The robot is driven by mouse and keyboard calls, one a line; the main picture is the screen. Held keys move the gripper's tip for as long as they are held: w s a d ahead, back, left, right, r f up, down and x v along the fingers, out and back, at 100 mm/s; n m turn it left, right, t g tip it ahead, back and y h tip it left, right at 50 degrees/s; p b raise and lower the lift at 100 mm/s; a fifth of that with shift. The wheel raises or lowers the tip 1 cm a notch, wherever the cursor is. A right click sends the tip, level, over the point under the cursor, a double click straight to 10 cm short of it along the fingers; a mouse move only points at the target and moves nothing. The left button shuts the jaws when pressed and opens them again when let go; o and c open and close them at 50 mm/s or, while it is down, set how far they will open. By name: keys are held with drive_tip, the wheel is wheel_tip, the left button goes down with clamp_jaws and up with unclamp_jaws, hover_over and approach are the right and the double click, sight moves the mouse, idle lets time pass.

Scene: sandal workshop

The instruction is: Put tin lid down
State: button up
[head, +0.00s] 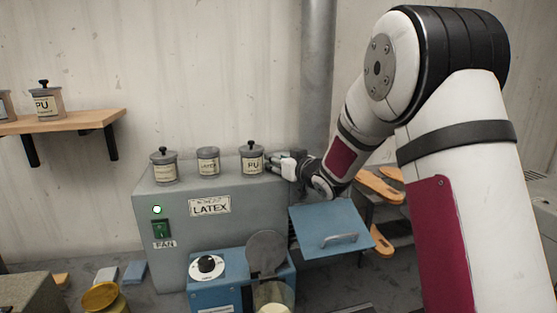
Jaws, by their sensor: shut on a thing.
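Three small grey tins stand in a row on top of the grey fan box. The left tin (163,168) and the right PU tin (252,162) have lids with black knobs. The middle tin (208,163) shows no knob on top. My gripper (278,162) is just right of the PU tin, low over the box's right end, fingers pointing left. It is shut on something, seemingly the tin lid. The held thing is too small and too hidden by the fingers to make out clearly. I cannot tell whether it touches the box top.
The grey fan box (190,240) has a LATEX label and a green light. A blue machine (213,292) with a dial and a blue panel with a handle (325,220) sit in front. A wall shelf (75,122) holds more tins. Sandal soles (380,187) lie at right.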

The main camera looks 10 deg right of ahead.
drive_tip(key=o, duration=0.9)
drive_tip(key=shift+r, duration=0.1)
drive_tip(key=shift+r, duration=0.25)
drive_tip(key=s+d+r+m+g+h, duration=0.1)
drive_tip(key=s+d+r+h, duration=0.15)
drive_tip(key=s, duration=0.65)
drive_tip(key=s+d+r+m+g+h, duration=0.1)
drive_tip(key=s+d+r+h, duration=0.15)
drive_tip(key=s, duration=0.55)
drive_tip(key=s+a+f+g, duration=0.1)
drive_tip(key=s+g, duration=0.1)
drive_tip(key=s, duration=0.8)
drive_tip(key=s+a+f+g, duration=0.1)
drive_tip(key=s+a+g, duration=0.1)
drive_tip(key=s, duration=0.8)
drive_tip(key=s+a+f+g, duration=0.1)
drive_tip(key=s+g, duration=0.3)
drive_tip(key=s, duration=0.6)
drive_tip(key=shift+s+a+f+m+y, duration=0.15)
drive_tip(key=shift+s+a+m+y, duration=0.15)
drive_tip(key=shift+a+m, duration=0.15)
